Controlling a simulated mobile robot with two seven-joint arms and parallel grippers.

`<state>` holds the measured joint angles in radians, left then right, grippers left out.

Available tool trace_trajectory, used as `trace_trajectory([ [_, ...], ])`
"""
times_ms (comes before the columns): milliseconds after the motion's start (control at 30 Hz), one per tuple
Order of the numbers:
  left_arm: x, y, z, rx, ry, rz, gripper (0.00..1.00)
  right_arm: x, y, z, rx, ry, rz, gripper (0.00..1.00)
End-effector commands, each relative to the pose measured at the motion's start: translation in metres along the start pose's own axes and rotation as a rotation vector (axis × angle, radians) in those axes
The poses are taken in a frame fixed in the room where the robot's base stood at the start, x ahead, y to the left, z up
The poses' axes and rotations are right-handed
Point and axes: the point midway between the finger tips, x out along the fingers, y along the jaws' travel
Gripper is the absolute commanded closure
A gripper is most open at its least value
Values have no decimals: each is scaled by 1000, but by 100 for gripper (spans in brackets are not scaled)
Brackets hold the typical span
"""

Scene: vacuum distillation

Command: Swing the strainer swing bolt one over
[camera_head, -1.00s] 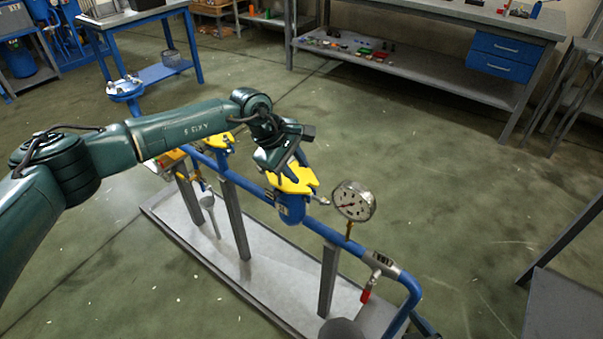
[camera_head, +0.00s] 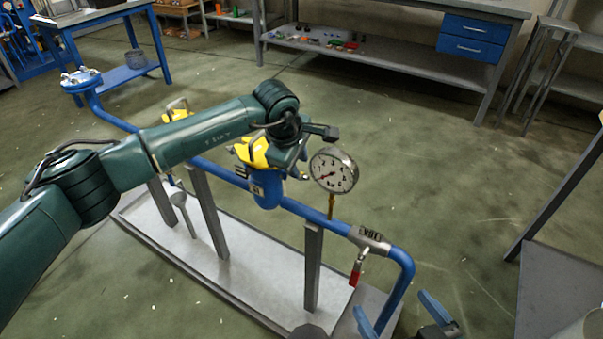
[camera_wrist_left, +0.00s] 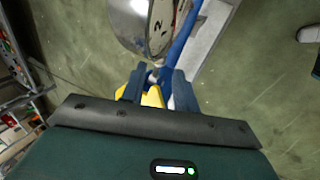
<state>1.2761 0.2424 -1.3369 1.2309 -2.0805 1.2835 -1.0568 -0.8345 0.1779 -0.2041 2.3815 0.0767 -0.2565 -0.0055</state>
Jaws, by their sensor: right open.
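The strainer (camera_head: 267,188) is a blue body in the blue pipe with a yellow lid (camera_head: 254,151) on top, partly covered by my left arm. My left gripper (camera_head: 291,163) is at the lid's right side, pointing down. In the left wrist view its two fingers (camera_wrist_left: 158,84) stand a little apart with part of the yellow lid (camera_wrist_left: 152,97) showing between them. Small light parts of swing bolts show by the lid, but I cannot tell whether one is gripped. My right gripper (camera_head: 402,315) is open and empty at the bottom edge.
A round pressure gauge (camera_head: 333,171) stands close to the right of my left gripper and looms large in the left wrist view (camera_wrist_left: 142,25). A valve with a red handle (camera_head: 355,274) hangs farther along the pipe. The floor behind the rig is clear.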

Motion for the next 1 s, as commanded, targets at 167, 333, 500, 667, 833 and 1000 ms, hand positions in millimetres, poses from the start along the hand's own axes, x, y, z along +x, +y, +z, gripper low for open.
trace_trajectory([
  [167, 33, -1, 1, -1, 0, -2, 70, 0, 1, 1, -4, 8, 2, 0],
  [333, 48, 0, 0, -1, -1, -1, 70, -1, 2, -1, -8, 20, 5, 0],
  [500, 51, 0, 0, 1, -1, 0, 70, -2, 3, -2, -9, 22, 7, 0],
  [667, 51, 0, 0, 1, -1, 0, 70, -3, 2, -3, -9, 22, 7, 0],
  [833, 51, 0, 0, 1, -1, 0, 82, -3, 2, -2, -11, 19, 5, 0],
  [1000, 51, 0, 0, 0, -1, 0, 96, -3, 2, -2, -12, 18, 4, 0],
])
